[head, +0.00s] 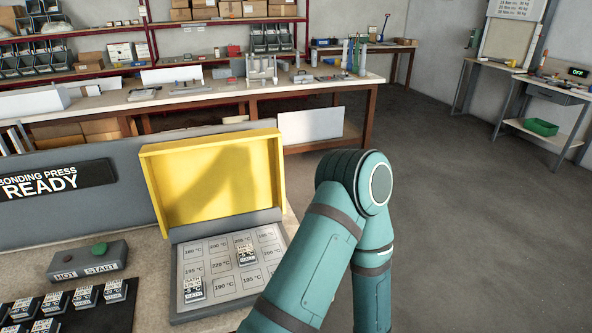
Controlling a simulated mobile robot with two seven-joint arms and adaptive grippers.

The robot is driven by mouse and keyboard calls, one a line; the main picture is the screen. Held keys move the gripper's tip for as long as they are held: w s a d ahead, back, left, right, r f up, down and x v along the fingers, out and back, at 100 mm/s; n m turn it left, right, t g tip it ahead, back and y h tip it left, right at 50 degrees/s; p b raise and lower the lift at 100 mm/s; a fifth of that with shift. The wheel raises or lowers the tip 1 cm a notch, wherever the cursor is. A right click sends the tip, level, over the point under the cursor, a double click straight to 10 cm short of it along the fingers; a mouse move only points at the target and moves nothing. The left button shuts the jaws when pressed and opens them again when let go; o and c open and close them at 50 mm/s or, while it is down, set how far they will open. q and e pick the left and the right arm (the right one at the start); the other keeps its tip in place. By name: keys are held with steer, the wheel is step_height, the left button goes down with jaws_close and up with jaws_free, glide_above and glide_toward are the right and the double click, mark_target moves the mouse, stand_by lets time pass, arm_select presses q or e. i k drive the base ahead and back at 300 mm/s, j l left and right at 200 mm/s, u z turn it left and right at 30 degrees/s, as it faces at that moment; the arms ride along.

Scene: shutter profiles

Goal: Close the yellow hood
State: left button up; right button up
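The yellow hood (213,182) stands open and upright, tilted slightly back, along the rear edge of a grey press bed (180,310). Its hollow inner side faces me, and a shadow falls across it. The bed carries a grid of pale fields marked with temperatures. Two small labelled blocks sit on it, one near the middle (246,255) and one at the front left (193,289). One teal arm of mine rises from the bottom, right of the bed, and bends at its elbow beside the hood. Neither gripper is in view.
A grey panel with a sign (55,182) reading "BONDING PRESS READY" stands left of the hood. A box with HOT and START markings (88,262) and a black tray (110,318) of labelled blocks are at left. A workbench (345,82) stands behind; the floor at right is clear.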

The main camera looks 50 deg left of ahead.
mark_target(197, 179)
steer(key=i+l+z, duration=0.2)
steer(key=i+z, duration=0.5)
steer(key=i, duration=0.15)
steer(key=i+u, duration=0.7)
steer(key=i+l+u, duration=0.2)
steer(key=i+u, duration=0.15)
steer(key=i+j+u, duration=0.1)
steer(key=u, duration=0.35)
steer(key=i+u, duration=0.35)
steer(key=u, duration=0.15)
steer(key=i+u, duration=0.25)
steer(key=u, duration=0.2)
steer(key=i+u, duration=0.35)
steer(key=i, duration=1)
steer(key=i+l, duration=0.15)
steer(key=i, duration=1.1)
steer(key=j+u, duration=0.1)
steer(key=u, duration=3.6)
